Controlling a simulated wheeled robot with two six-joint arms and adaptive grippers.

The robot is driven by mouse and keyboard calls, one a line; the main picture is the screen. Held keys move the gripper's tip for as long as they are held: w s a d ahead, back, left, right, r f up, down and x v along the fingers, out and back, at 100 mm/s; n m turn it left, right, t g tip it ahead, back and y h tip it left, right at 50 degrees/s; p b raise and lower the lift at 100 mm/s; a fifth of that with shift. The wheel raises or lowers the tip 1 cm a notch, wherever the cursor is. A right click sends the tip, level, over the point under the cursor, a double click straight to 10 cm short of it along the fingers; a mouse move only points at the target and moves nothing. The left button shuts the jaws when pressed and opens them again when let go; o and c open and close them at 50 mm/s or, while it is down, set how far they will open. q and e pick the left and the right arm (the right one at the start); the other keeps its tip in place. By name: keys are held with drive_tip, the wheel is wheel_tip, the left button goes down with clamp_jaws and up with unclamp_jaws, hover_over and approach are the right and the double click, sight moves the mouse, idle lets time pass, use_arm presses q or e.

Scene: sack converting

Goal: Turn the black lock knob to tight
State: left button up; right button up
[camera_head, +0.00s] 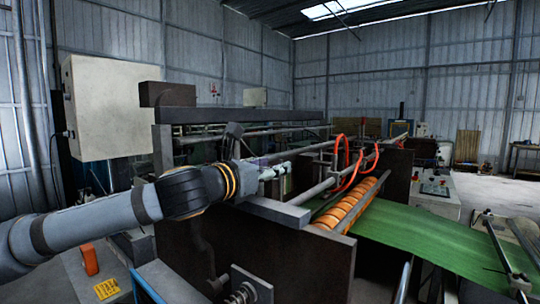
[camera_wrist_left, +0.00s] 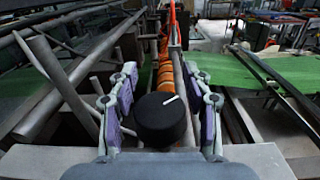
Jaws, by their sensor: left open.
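The black lock knob (camera_wrist_left: 160,122) is round, with a short white mark on its top pointing up and to the right in the left wrist view. It stands between the two spread fingers of my left gripper (camera_wrist_left: 161,84), with a visible gap on each side. The left gripper is open and holds nothing. In the head view my left gripper (camera_head: 279,171) is over the machine's near frame, and I cannot make out the knob there. My right gripper is in neither view.
An orange roller (camera_head: 350,207) and a green sheet (camera_head: 435,240) lie to the right of the gripper. Red hoses (camera_head: 346,165) arch over the rails. A grey beam (camera_head: 272,210) runs just below the gripper. A pale control box (camera_head: 112,108) stands at the left.

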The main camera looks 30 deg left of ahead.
use_arm(q)
drive_tip(key=c, duration=0.9)
drive_tip(key=shift+w, duration=0.15)
clamp_jaws()
drive_tip(key=shift+f, duration=0.1)
drive_tip(key=shift+d+f+m+h+b, duration=0.25)
drive_tip(key=shift+m+h+b, duration=0.15)
drive_tip(key=shift+h+b, duration=0.3)
